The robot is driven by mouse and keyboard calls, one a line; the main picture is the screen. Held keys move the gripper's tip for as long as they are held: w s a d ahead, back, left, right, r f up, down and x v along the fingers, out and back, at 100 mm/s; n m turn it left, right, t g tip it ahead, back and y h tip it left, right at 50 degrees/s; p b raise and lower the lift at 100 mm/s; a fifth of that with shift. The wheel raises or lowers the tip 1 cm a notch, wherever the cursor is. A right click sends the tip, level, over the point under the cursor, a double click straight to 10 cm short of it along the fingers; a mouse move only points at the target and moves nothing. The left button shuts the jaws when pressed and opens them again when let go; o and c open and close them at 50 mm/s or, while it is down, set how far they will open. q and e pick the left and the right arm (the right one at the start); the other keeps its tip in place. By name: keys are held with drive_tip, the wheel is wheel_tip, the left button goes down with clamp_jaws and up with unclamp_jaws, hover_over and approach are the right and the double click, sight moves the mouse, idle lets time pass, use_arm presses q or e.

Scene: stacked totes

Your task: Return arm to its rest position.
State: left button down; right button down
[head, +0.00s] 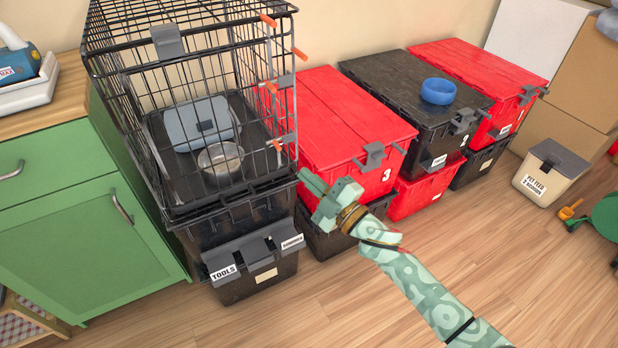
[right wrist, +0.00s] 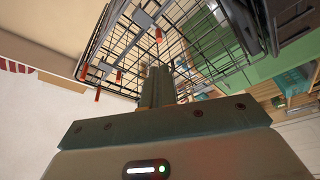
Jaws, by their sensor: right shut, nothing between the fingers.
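My right arm (head: 420,290) comes in from the lower right, patterned in pale green. My right gripper (head: 306,176) is shut and empty, in front of the red tote (head: 335,110) marked 3 and close to the right front corner of the wire cage. In the right wrist view the shut fingers (right wrist: 158,88) point toward the wire cage (right wrist: 120,50). I cannot tell whether the fingertips touch anything. My left gripper is not in view.
The wire cage (head: 215,45) with a metal bowl (head: 221,158) stands on a black tote (head: 258,282). Stacked totes continue right, with a blue bowl (head: 438,91) on a black lid. A green cabinet (head: 60,200) is at left. The wooden floor (head: 400,325) in front is mostly clear.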

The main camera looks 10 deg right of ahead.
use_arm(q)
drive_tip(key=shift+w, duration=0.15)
